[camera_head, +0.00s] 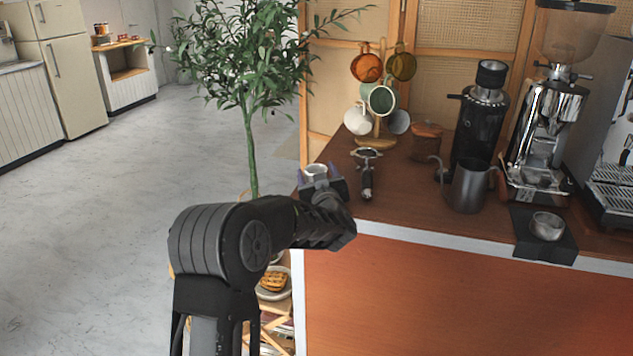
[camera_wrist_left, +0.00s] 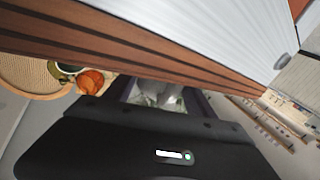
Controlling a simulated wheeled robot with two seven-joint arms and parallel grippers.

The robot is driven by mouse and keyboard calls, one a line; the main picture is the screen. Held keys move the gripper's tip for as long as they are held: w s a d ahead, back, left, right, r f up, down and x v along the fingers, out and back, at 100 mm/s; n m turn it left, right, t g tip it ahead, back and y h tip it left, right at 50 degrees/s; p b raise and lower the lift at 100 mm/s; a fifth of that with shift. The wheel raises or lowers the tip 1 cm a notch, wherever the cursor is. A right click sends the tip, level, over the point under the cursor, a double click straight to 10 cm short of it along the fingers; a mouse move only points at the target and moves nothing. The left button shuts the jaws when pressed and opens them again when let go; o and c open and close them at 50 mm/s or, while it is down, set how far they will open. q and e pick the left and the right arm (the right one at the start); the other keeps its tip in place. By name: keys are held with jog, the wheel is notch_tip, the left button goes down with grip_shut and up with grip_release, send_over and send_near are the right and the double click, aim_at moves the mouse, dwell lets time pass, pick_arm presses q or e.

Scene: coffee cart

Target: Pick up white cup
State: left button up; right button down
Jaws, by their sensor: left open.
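A small white cup (camera_head: 316,170) shows at the left end of the wooden counter, just beyond my left gripper (camera_head: 318,176). The gripper is open, with its two fingers on either side of the cup in this view; I cannot tell whether they touch it. The gripper hides the cup's lower part. In the left wrist view a whitish shape (camera_wrist_left: 157,94) shows between the fingers, partly hidden by the gripper body. Another white cup (camera_head: 358,119) hangs on the mug stand at the back. My right gripper is not in view.
The mug stand (camera_head: 375,143) holds several coloured cups. A portafilter (camera_head: 367,175), dark pitcher (camera_head: 468,186), black grinder (camera_head: 480,125) and steel grinder (camera_head: 545,130) stand to the right. A plant (camera_head: 250,150) stands left of the counter (camera_head: 410,212).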

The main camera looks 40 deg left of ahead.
pick_arm(q)
jog(key=shift+c, duration=0.2)
jog(key=c, duration=1.3)
jog(key=shift+r, duration=0.1)
notch_tip(320, 180, up, 10)
jog(key=shift+f+p, duration=0.1)
jog(key=shift+p, duration=0.75)
jog(key=shift+d, duration=0.1)
